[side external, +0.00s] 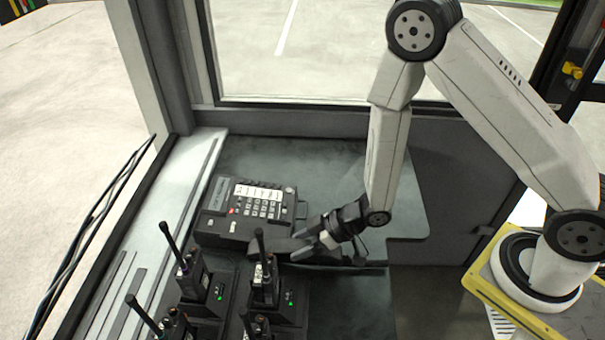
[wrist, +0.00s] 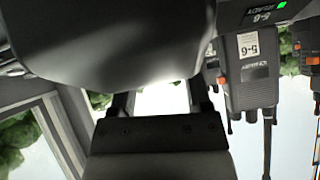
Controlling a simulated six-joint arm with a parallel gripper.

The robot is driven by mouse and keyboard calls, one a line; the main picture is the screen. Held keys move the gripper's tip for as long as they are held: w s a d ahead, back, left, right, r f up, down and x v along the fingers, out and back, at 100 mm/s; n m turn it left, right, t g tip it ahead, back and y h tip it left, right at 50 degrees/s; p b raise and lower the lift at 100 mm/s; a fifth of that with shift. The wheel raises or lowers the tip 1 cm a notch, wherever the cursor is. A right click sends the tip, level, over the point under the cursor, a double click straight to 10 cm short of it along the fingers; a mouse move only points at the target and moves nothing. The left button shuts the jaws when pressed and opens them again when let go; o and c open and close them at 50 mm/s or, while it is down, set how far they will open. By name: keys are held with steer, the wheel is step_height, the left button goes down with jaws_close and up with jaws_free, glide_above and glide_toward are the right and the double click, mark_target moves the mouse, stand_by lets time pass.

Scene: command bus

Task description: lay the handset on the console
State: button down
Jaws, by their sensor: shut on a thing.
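The console (side external: 262,201), a dark box with a keypad and white label strips, sits on the grey desk. My gripper (side external: 322,240) is beside its lower right corner, shut on the dark handset (side external: 291,248). The handset lies low across the jaws, just in front of the console's near right edge; whether it touches the console or desk I cannot tell. In the wrist view a large dark rounded body, apparently the handset (wrist: 110,40), fills the upper left and hides much of my gripper's fingertips (wrist: 160,100). The console cannot be made out there.
Several upright radios with antennas stand in chargers with green lights, one close to the handset (side external: 265,280). A radio marked 5-6 (wrist: 250,75) shows at the right of the wrist view. The desk (side external: 405,215) is bare right of my gripper. A window wall stands behind.

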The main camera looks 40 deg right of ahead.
steer(key=shift+f, duration=1.5)
steer(key=shift+f, duration=0.1)
jaws_free()
steer(key=shift+v, duration=0.8)
steer(key=v, duration=1)
steer(key=shift+d+r, duration=0.1)
steer(key=shift+r, duration=0.2)
